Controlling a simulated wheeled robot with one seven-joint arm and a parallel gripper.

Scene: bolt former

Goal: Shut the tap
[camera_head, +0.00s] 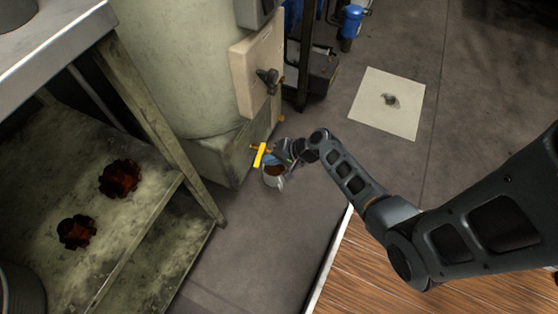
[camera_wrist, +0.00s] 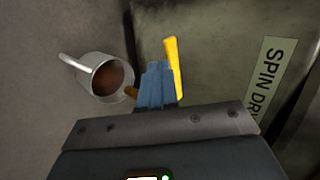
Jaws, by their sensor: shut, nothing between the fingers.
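The tap's yellow lever handle (camera_head: 260,154) is low on the front of the pale tank, on a short brass pipe. In the wrist view the yellow handle (camera_wrist: 173,62) stands close along the right side of my fingers. My gripper (camera_head: 279,153) is just right of the handle in the head view. Its fingers (camera_wrist: 157,68) are shut with nothing between them. I cannot tell whether they touch the handle. A metal cup (camera_head: 273,180) is on the floor below the tap. The wrist view shows its handle and brown contents (camera_wrist: 108,77). My fingers hide part of the tap body.
The pale tank (camera_head: 180,60) carries a panel with a dark knob (camera_head: 268,80). A metal shelf (camera_head: 130,215) with two rusty gears stands at left. A wooden pallet or platform (camera_head: 400,275) is at lower right. The floor between is clear. A "SPIN DRY" label (camera_wrist: 270,80) shows right.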

